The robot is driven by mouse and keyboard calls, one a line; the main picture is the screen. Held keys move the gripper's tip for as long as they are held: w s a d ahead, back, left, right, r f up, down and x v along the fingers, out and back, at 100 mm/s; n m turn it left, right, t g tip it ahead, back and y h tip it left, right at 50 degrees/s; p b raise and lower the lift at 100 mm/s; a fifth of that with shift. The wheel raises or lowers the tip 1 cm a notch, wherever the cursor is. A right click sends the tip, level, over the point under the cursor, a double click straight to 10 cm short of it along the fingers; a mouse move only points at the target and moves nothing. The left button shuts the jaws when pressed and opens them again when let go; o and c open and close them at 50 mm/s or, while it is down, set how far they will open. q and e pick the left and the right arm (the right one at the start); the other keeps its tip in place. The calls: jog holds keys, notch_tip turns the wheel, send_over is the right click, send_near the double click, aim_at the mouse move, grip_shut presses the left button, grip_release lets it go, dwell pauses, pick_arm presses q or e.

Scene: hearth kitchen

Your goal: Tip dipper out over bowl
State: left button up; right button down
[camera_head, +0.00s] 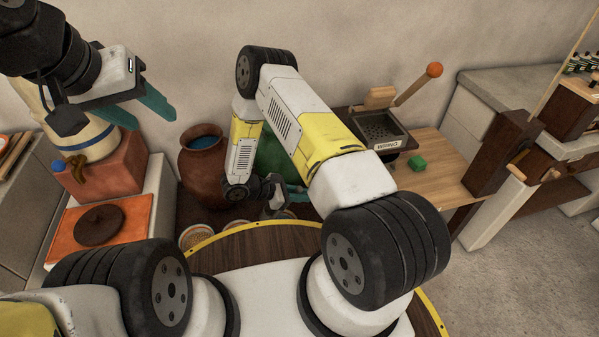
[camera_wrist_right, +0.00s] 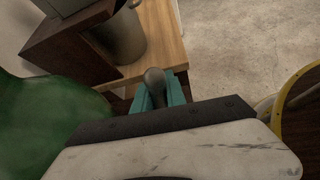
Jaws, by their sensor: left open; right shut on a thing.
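My right gripper (camera_head: 297,194) is low beyond the table edge, partly hidden behind my right arm. In the right wrist view its teal fingers (camera_wrist_right: 160,94) are shut on a grey, round-ended piece (camera_wrist_right: 154,76), which looks like the dipper's handle. The dipper's cup cannot be made out. A bowl (camera_head: 195,237) with pale grainy contents stands to the left of this gripper, apart from it. More bowl rims show beside it, partly covered by the gripper; I cannot tell which is the task's bowl. My left gripper (camera_head: 153,115) is open and empty at the upper left.
A brown jar (camera_head: 202,158) with blue contents stands behind the bowls. A green vessel (camera_head: 273,155) is partly hidden by my right arm. An orange block with a dark lid (camera_head: 101,225) is at left.

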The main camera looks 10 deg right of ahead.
jog(key=shift+w+a+r+h, duration=0.1)
jog(key=shift+a+r+h, duration=0.25)
jog(key=shift+a+h, duration=0.2)
jog(key=shift+a+r+h, duration=0.3)
jog(key=shift+a+h, duration=0.15)
jog(key=shift+a, duration=0.2)
jog(key=a+h, duration=0.1)
jog(key=a+r+h, duration=0.1)
jog(key=a, duration=0.1)
jog(key=a+r+n+h, duration=0.1)
jog(key=a, duration=0.1)
jog(key=shift+w+r+h, duration=0.15)
jog(key=shift+w+h, duration=0.15)
jog(key=shift+h, duration=0.1)
jog(key=shift+a+r+h, duration=0.2)
jog(key=shift+a+r, duration=0.1)
jog(key=shift+r, duration=0.45)
jog(key=shift+a+r+h, duration=0.2)
jog(key=shift+a+r, duration=0.1)
jog(key=shift+r, duration=0.55)
